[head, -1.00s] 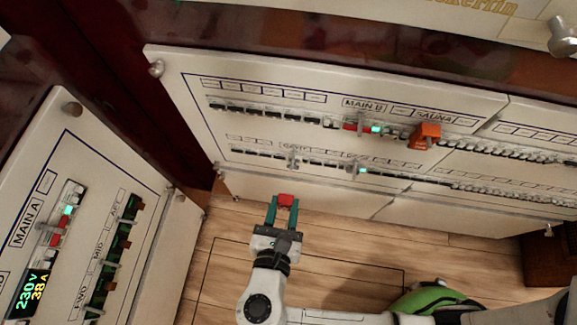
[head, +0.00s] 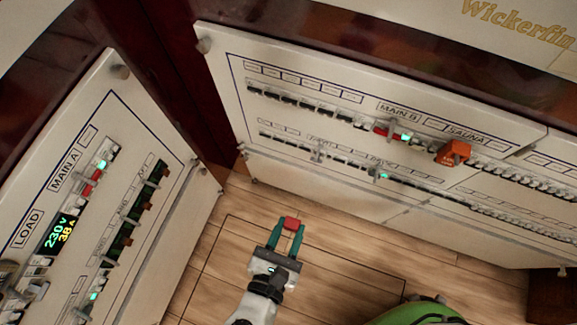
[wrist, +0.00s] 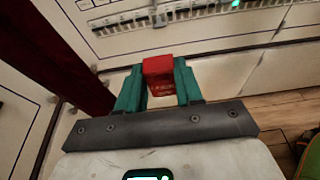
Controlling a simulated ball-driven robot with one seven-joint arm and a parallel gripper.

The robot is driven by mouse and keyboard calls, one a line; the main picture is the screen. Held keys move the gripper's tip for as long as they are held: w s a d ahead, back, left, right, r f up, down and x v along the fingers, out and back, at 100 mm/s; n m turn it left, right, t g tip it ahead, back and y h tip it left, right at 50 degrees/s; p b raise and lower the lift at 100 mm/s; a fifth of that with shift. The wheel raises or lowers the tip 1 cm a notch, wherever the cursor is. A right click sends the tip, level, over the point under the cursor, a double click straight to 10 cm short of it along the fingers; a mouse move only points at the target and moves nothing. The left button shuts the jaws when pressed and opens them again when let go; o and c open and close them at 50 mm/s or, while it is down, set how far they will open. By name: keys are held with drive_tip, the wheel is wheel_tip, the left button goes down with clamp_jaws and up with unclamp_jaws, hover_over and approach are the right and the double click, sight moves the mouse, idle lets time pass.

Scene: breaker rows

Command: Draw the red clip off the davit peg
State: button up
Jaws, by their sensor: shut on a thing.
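My gripper (head: 290,238) is shut on the red clip (head: 291,222), a small red block held between the teal fingertips. In the head view the gripper is over the wooden floor, in front of and apart from the breaker panels. The wrist view also shows the red clip (wrist: 158,75) between the two teal fingers, with small pale lettering on its face. No peg is seen touching the clip. I cannot make out which part is the davit peg.
The MAIN B panel (head: 330,185) with rows of breakers and an orange block (head: 453,153) under the SAUNA label stands ahead. The MAIN A panel (head: 150,115) with a lit display (head: 60,233) stands at left.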

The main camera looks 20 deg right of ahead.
sight(290, 229)
drive_tip(key=shift+r+p, duration=0.1)
drive_tip(key=shift+p, duration=0.5)
drive_tip(key=shift+a, duration=0.1)
drive_tip(key=shift+s+a+p, duration=0.4)
drive_tip(key=shift+s+a, duration=0.95)
drive_tip(key=shift+s, duration=0.1)
drive_tip(key=shift+s+a+p, duration=0.45)
drive_tip(key=shift+s+a, duration=0.2)
drive_tip(key=shift+a, duration=0.05)
drive_tip(key=shift+s, duration=0.1)
drive_tip(key=s+a+b, duration=0.1)
drive_tip(key=s+a, duration=0.4)
idle(0.5)
idle(0.6)
